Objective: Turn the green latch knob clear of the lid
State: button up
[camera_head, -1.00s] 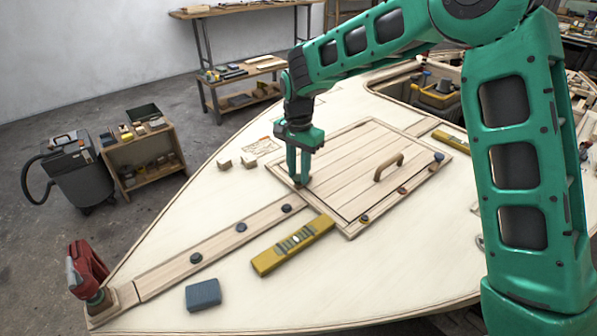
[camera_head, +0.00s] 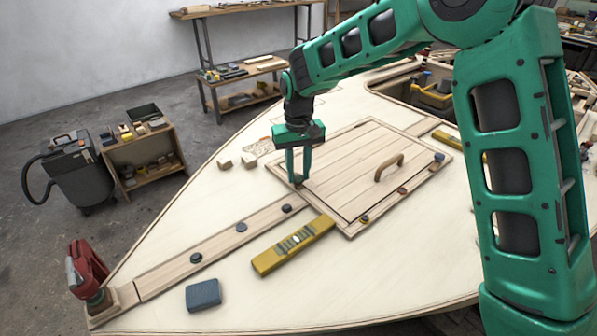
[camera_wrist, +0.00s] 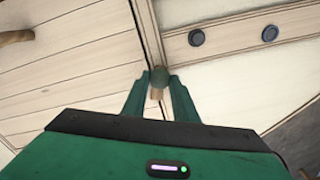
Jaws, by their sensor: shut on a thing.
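The green latch knob (camera_wrist: 160,74) sits at the lid's corner, between my fingertips in the wrist view. A short pale wooden tab (camera_wrist: 157,94) shows below it, between the fingers. My gripper (camera_head: 298,178) points down at the left corner of the planked lid (camera_head: 345,165) and is shut on the knob. In the head view the fingers mostly hide the knob. The lid lies flat in its frame, with a curved wooden handle (camera_head: 388,167) on top. I cannot tell whether the tab overlaps the lid's edge.
Yellow (camera_head: 365,218), red (camera_head: 402,190) and blue (camera_head: 439,157) knobs line the lid's near right edge. Dark knobs (camera_head: 241,227) dot a wooden strip. A yellow level (camera_head: 293,245), a blue-grey block (camera_head: 203,294) and small wooden blocks (camera_head: 249,160) lie nearby.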

aim_at(299, 176)
jog(key=n, duration=0.6)
jog(key=shift+w+r, duration=0.1)
jog(key=shift+w, duration=0.05)
jog(key=shift+n, duration=0.3)
jog(key=o, duration=1.1)
jog(key=shift+c, duration=0.2)
notch_tip(299, 176, up, 11)
jog(key=shift+f, duration=0.2)
